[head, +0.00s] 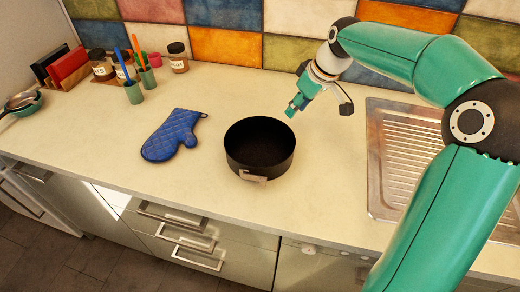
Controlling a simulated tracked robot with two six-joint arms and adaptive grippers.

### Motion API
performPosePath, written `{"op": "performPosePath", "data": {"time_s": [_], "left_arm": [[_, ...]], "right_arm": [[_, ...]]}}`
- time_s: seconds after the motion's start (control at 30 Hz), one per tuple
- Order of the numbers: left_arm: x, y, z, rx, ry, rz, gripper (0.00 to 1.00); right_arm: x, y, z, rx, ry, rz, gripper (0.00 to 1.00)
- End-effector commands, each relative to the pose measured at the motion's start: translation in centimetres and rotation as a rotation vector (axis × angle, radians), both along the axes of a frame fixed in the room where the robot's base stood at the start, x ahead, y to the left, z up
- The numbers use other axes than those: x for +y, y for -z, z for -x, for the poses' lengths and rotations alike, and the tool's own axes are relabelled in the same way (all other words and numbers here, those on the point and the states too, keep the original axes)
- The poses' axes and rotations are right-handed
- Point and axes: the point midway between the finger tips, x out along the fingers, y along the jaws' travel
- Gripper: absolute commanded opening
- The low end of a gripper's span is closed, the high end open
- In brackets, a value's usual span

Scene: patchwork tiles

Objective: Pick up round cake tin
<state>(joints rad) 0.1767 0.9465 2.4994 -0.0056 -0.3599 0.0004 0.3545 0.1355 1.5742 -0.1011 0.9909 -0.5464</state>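The round cake tin (260,147) is black, open at the top and looks empty. It stands upright on the pale counter in the middle of the head view, with a small light tag or clip (253,177) on its near side. My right gripper (294,106) is above and beyond the tin's right rear rim, pointing down and left. It appears apart from the tin. Its fingers are too small and angled to tell whether they are open or shut. My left gripper is not in view.
A blue oven mitt (172,136) lies left of the tin. Jars (178,58), green cups with utensils (134,92) and a rack (66,66) stand at the back left. A metal sink drainer (404,158) is on the right. The tiled wall (226,46) closes the back.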

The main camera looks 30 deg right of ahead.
Motion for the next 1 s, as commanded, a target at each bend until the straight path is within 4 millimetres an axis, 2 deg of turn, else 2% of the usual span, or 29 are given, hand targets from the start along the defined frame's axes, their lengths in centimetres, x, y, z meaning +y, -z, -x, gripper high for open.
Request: {"op": "performPosePath", "data": {"time_s": [0.1, 0.2, 0.47, 0.8, 1.0], "left_arm": [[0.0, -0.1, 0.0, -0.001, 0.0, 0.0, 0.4], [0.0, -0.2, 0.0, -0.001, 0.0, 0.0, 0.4], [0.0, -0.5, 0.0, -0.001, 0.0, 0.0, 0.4], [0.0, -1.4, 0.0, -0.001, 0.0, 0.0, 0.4], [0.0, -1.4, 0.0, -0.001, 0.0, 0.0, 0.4]], "right_arm": [[0.2, 2.2, -0.7, 0.003, 0.001, -0.001, 0.33], [0.2, 3.4, -1.2, 0.003, 0.004, -0.001, 0.33], [0.4, 4.8, -1.8, 0.001, 0.005, -0.001, 0.33], [1.0, 8.7, -3.4, 0.001, 0.006, -0.001, 0.33], [1.1, 9.0, -3.5, -0.001, 0.007, 0.0, 0.33]]}}
